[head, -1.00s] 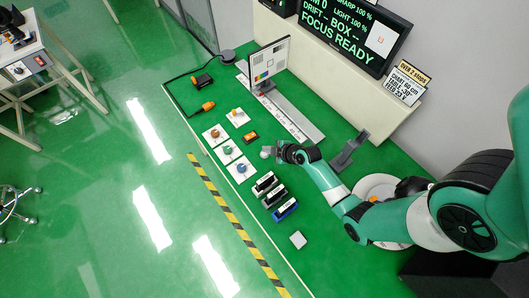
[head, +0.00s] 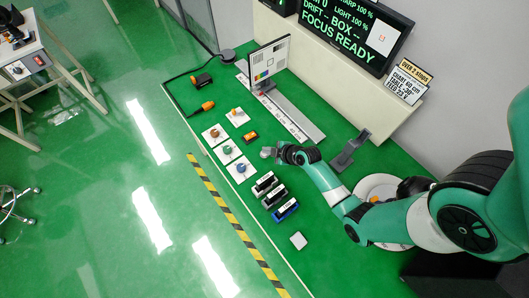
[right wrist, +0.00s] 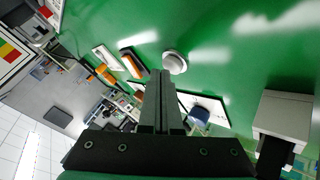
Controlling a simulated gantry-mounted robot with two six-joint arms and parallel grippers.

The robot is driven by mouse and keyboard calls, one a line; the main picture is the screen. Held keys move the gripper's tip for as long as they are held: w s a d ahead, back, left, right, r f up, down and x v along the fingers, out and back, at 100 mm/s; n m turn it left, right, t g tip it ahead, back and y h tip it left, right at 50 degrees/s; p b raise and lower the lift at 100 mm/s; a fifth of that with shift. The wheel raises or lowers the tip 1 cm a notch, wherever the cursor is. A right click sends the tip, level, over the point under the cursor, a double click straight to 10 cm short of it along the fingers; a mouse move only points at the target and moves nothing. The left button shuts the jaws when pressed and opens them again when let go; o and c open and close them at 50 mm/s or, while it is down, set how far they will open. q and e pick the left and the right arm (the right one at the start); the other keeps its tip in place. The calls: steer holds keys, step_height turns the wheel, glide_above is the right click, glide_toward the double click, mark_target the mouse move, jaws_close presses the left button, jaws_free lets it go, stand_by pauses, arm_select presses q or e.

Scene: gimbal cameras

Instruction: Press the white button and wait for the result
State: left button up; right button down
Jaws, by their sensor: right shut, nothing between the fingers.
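The white button (right wrist: 174,62) is a small round knob on the green table in the right wrist view. In the head view it shows as a pale spot (head: 265,153) at the tip of my right gripper (head: 274,151). My right gripper's fingers (right wrist: 160,74) are shut and empty, with their tips beside the button in the picture; I cannot tell whether they touch it. The screen (head: 345,30) reads "FOCUS READY", "DRIFT - BOX --" and "LIGHT 100 %". My left gripper is not in view.
Several white plates with coloured knobs (head: 228,153) lie left of the gripper. An orange switch (head: 250,137) is close by, and several dark blocks (head: 276,195) stand below. A chart panel (head: 268,62) stands on a rail behind. A grey bracket (head: 349,152) is to the right.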

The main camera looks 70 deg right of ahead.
steer(key=shift+f+b, duration=0.3)
steer(key=shift+f, duration=0.05)
stand_by(0.5)
steer(key=shift+r+p, duration=0.8)
step_height(320, 180, up, 5)
steer(key=p, duration=0.4)
steer(key=shift+r+p, duration=0.15)
steer(key=shift+p, duration=0.2)
